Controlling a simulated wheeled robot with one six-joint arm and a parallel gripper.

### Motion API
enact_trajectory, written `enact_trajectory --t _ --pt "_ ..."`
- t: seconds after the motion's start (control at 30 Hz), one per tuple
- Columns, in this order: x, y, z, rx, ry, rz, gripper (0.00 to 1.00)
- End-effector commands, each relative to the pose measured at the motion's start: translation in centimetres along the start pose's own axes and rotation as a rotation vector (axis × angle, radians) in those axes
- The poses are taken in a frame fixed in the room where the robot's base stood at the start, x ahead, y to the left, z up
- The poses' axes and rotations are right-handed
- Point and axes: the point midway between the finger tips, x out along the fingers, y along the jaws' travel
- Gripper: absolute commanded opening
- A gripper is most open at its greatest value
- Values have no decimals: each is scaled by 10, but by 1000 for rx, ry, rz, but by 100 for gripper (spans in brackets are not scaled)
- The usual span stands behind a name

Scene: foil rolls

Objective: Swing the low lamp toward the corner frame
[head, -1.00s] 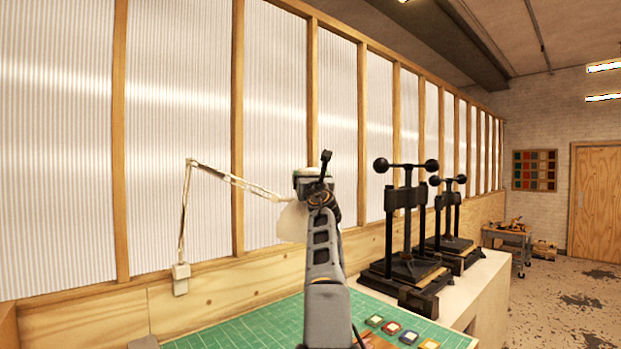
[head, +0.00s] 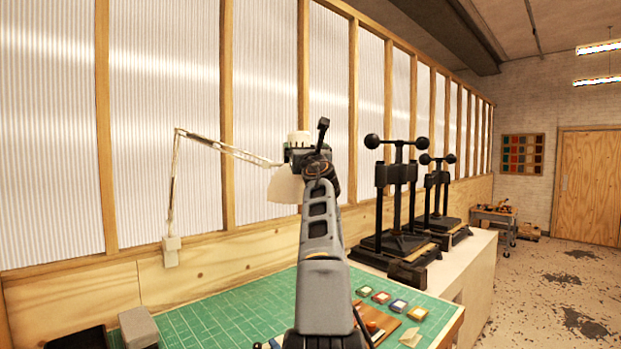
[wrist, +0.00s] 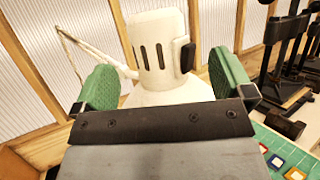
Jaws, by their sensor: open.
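The low lamp is white, with a slotted cap (wrist: 155,45) and a wide shade (head: 285,186). It hangs on a thin jointed arm (head: 174,185) from a bracket on the wooden wall. My gripper (wrist: 165,82) is open, with one green-padded finger on each side of the lamp head in the wrist view. I cannot tell whether either pad touches it. In the head view my gripper (head: 300,152) hides part of the lamp head. A framed grid of coloured squares (head: 522,154) hangs on the far wall; I cannot tell whether it is the corner frame.
A green cutting mat (head: 225,315) lies on the bench below, with several coloured pads (head: 381,297) at its right. Two black screw presses (head: 398,200) stand to the right. A grey block (head: 138,327) sits at front left. Ribbed panels with wooden posts stand behind the lamp.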

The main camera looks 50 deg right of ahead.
Motion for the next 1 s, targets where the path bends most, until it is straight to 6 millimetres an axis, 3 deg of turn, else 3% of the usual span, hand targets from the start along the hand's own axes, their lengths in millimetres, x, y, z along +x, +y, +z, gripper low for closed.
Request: enact_trajectory --t 0.03,0.2,0.4,0.87,1.0 --pt "-14 0 -6 0 -2 0 99" --pt "-42 0 -5 0 -1 0 99" --pt "-64 0 -3 1 0 1 99" --pt "-72 0 -1 1 2 1 99" --pt "-72 5 -2 38 1 1 88"
